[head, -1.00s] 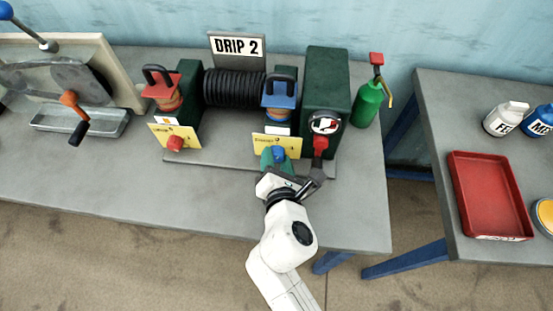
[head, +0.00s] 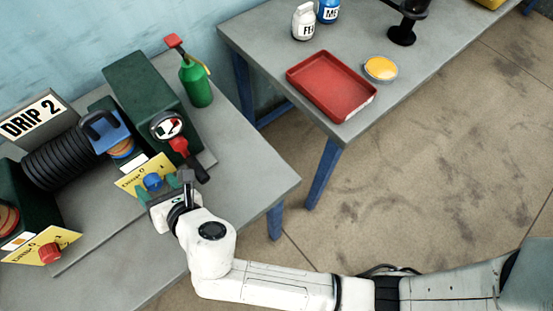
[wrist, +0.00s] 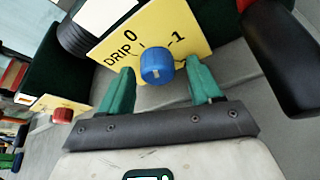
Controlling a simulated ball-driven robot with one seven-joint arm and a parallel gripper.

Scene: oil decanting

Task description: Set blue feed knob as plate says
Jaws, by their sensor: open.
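The blue feed knob (head: 153,182) sits on a yellow scale plate (head: 140,178) below the blue-topped unit. In the wrist view the blue knob (wrist: 156,64) is in front of the yellow plate (wrist: 190,28), marked DRIP, 0 and 1; other marks are hidden or unclear. I cannot tell the knob's setting. The sign plate (head: 33,117) reads DRIP 2. My gripper (head: 157,190) is open, its green fingers on either side of the blue knob; in the wrist view my gripper (wrist: 160,78) shows small gaps beside the knob.
A red knob (head: 49,253) on another yellow plate is at left. A gauge (head: 167,125) with a red-and-black lever (head: 188,156) stands close to my gripper. A green oil can (head: 195,82) is behind. A red tray (head: 333,84) lies on the other table.

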